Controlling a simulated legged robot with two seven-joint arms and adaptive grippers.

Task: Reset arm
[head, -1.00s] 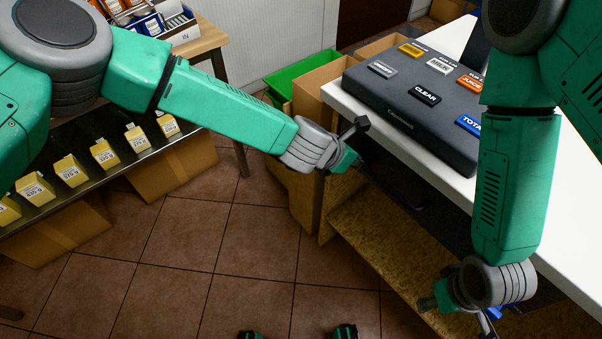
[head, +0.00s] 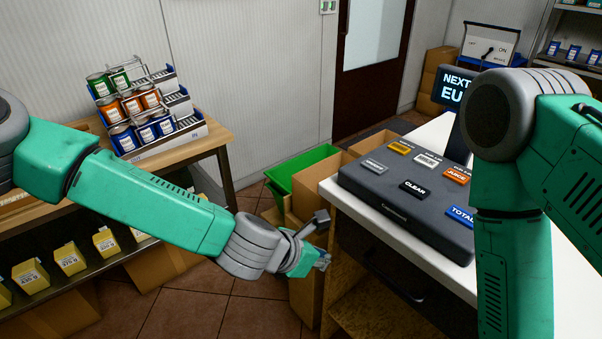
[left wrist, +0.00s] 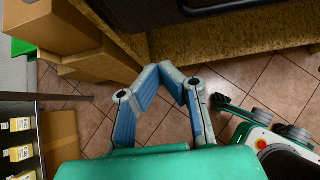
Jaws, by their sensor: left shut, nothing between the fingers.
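My left arm reaches in from the left in the head view. Its gripper (head: 322,262) hangs in front of the counter's left end, above the floor. In the left wrist view the two blue-padded fingers (left wrist: 168,72) of the left gripper come together at their tips, with nothing between them, above the tiles. My right arm hangs down at the right of the head view, over the counter. The right gripper is below the picture edge and cannot be seen.
A dark keypad panel (head: 370,205) lies on the white counter (head: 335,198). A green crate (head: 305,165) and cardboard boxes (head: 368,145) stand beside it. A can rack (head: 185,135) stands on a wooden table (head: 215,138) at left. Tiled floor (head: 185,315) lies between.

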